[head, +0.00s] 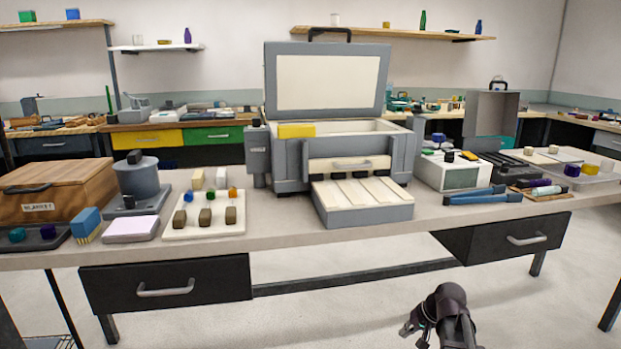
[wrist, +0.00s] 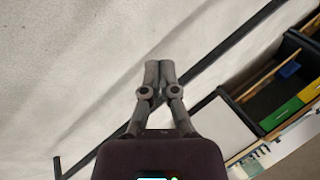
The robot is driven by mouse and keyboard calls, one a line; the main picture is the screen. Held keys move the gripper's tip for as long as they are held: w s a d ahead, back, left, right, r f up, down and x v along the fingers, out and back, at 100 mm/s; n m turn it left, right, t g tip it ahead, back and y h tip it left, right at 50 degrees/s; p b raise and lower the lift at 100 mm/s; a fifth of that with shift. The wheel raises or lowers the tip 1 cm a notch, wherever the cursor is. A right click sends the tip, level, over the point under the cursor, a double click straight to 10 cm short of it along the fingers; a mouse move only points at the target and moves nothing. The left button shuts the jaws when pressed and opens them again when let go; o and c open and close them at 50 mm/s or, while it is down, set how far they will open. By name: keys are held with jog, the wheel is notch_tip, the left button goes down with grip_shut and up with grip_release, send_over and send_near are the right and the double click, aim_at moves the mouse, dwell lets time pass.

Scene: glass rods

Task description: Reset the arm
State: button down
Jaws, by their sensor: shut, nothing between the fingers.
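My gripper shows in the wrist view (wrist: 159,68) with its two fingers together and nothing between them. In the head view my gripper (head: 407,331) is at the bottom, right of centre, in front of the workbench and below its top. My dark arm shows beside it. The gripper touches nothing that I can see. Its fingertips are small in the head view.
The workbench (head: 270,240) holds a grey kiln-like box (head: 290,180) with a raised lid, a wooden box (head: 60,190), a tray of small blocks (head: 205,227) and blue tongs (head: 482,196). Black drawers (head: 168,287) hang beneath. The floor in front is clear.

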jog(key=s+a+f+n+g+h, duration=0.25)
jog(key=s+a+n+h, duration=0.2)
jog(key=s+a, duration=0.6)
notch_tip(320, 180, up, 38)
jog(key=s+d+p, duration=0.1)
jog(key=p, duration=3.6)
jog(key=shift+s+f+m+p, duration=0.15)
jog(key=shift+s+m+p, duration=0.05)
jog(key=shift+m+p, duration=0.15)
